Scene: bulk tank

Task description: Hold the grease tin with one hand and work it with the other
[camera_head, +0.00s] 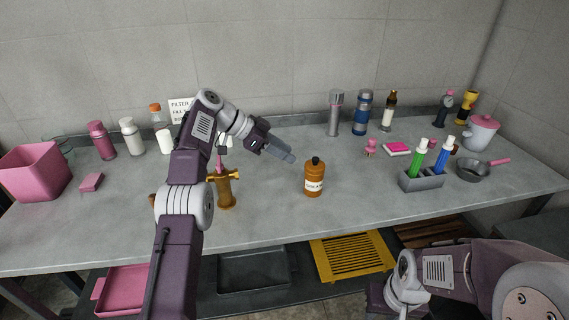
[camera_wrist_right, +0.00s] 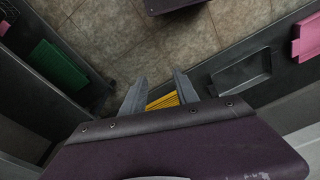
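An amber container (camera_head: 314,182) with a dark cap and a white label stands upright near the middle of the table. The label is too small to read, so I cannot tell if this is the grease tin; nothing else is plainly a tin. My left gripper (camera_head: 288,156) points right and down, a little left of the container's cap and apart from it. Its fingers overlap in this view and hold nothing I can see. My right gripper (camera_wrist_right: 158,92) is open and empty in the right wrist view, over the floor and a yellow slatted tray. In the head view my right arm is at the lower right.
A grey rack (camera_head: 421,182) with green and blue bottles, a pan (camera_head: 474,171) and a pink pad (camera_head: 397,149) are to the right. A pink bin (camera_head: 36,173) is far left. The table front around the container is clear.

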